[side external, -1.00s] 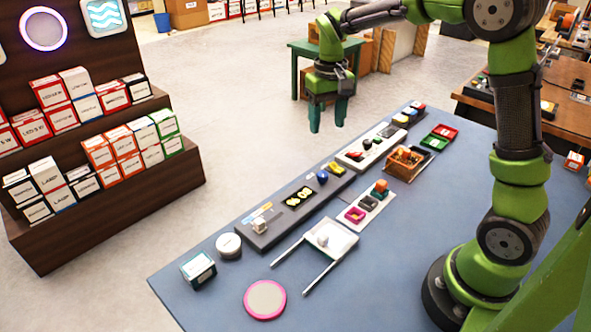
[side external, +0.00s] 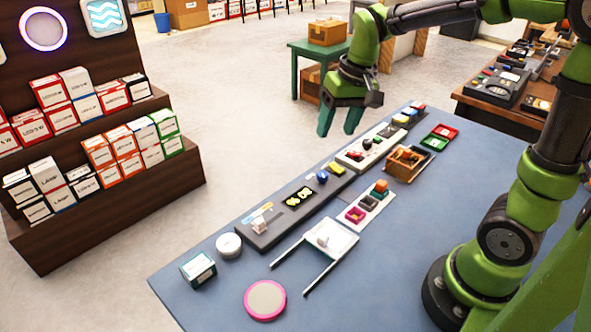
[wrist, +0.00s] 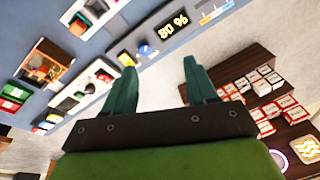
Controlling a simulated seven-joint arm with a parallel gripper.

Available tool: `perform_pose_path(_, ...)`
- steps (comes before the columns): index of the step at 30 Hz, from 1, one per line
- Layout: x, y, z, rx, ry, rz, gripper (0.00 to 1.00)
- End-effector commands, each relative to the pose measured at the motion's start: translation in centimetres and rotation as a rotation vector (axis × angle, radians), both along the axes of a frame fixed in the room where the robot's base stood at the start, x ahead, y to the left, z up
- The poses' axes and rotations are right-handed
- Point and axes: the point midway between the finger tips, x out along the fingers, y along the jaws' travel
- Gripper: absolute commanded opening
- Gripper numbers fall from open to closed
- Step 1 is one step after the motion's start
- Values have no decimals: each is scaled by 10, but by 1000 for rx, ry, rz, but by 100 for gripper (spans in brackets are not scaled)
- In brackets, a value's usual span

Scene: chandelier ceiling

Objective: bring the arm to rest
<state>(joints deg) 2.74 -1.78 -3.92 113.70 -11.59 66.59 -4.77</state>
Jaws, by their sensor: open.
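My gripper (side external: 340,119) is open and empty in the side external view. It hangs in the air over the far edge of the blue table (side external: 210,300), fingers pointing down. In the wrist view my gripper (wrist: 160,82) shows two teal fingers spread apart with nothing between them. My green arm reaches from the base at the table's right side up and across the top of the picture.
On the table are a long grey strip with small parts (side external: 262,236), a wooden box (side external: 400,172), a red and green tray (side external: 447,130), a white tray (side external: 345,243) and a pink-rimmed disc (side external: 265,300). A shelf of boxes (side external: 150,205) stands left.

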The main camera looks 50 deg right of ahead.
Motion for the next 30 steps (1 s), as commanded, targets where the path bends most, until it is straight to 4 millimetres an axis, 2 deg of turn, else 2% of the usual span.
perform_pose_path(1, -17, 9, 7, 13, -52, 4, 57)
perform_pose_path(6, -66, 34, 18, 53, -212, 8, 57)
perform_pose_path(9, -90, 44, 20, 70, -292, 15, 57)
perform_pose_path(13, -111, 52, 22, 81, -365, 26, 57)
perform_pose_path(19, -120, 55, 32, 82, -423, 39, 57)
perform_pose_path(30, -120, 55, 33, 81, -423, 41, 57)
